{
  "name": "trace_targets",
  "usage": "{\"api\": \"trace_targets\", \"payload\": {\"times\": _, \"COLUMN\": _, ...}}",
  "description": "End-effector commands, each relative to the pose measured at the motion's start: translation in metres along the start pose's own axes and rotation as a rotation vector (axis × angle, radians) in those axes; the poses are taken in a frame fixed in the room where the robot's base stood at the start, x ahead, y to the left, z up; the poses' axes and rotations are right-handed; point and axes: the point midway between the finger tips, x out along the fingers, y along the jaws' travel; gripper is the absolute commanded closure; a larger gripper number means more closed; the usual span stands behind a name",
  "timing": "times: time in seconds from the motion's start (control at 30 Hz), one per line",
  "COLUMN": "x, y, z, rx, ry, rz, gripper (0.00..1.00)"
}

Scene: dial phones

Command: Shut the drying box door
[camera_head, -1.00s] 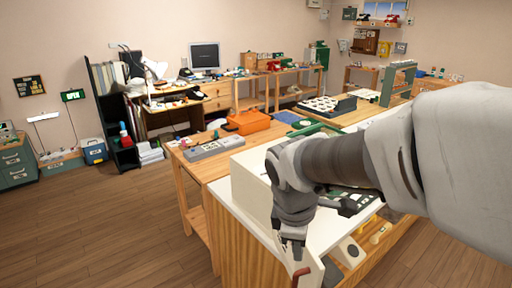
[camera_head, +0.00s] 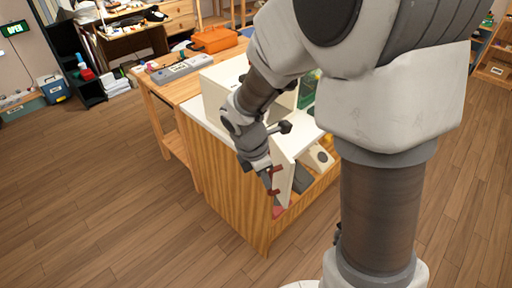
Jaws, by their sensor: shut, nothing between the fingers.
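The drying box (camera_head: 217,92) is a cream box on the wooden counter, partly hidden behind my arm. Its door (camera_head: 285,178) is a pale upright panel standing open, swung out from the box toward the counter's near edge. Dark red fittings, perhaps its handle (camera_head: 275,169), show on the door's left side. My gripper (camera_head: 267,182) is shut and empty, pointing down just left of the door, close to these fittings. I cannot tell whether it touches them. My arm hides the hinge side and part of the box's opening.
The wooden counter (camera_head: 226,190) has pale blocks (camera_head: 319,157) and green items on its top, right of the door. A bench behind holds a grey device (camera_head: 178,70) and an orange case (camera_head: 214,40). The floor (camera_head: 130,220) at left is clear.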

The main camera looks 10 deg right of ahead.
Motion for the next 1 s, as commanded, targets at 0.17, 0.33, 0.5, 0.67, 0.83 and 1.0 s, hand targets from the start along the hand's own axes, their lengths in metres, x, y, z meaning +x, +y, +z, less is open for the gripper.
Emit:
{"api": "trace_targets", "payload": {"times": 0.17, "x": 0.025, "y": 0.000, "z": 0.012, "rx": 0.006, "ry": -0.001, "rz": 0.000, "gripper": 1.00}}
{"api": "trace_targets", "payload": {"times": 0.33, "x": 0.030, "y": 0.000, "z": 0.032, "rx": 0.003, "ry": -0.001, "rz": 0.000, "gripper": 1.00}}
{"api": "trace_targets", "payload": {"times": 0.5, "x": 0.032, "y": 0.000, "z": 0.039, "rx": 0.002, "ry": -0.001, "rz": 0.002, "gripper": 1.00}}
{"api": "trace_targets", "payload": {"times": 0.67, "x": 0.032, "y": 0.000, "z": 0.040, "rx": 0.001, "ry": 0.000, "rz": 0.002, "gripper": 1.00}}
{"api": "trace_targets", "payload": {"times": 0.83, "x": 0.032, "y": 0.000, "z": 0.039, "rx": 0.001, "ry": 0.000, "rz": 0.002, "gripper": 1.00}}
{"api": "trace_targets", "payload": {"times": 1.0, "x": 0.032, "y": 0.000, "z": 0.040, "rx": -0.010, "ry": 0.000, "rz": 0.004, "gripper": 1.00}}
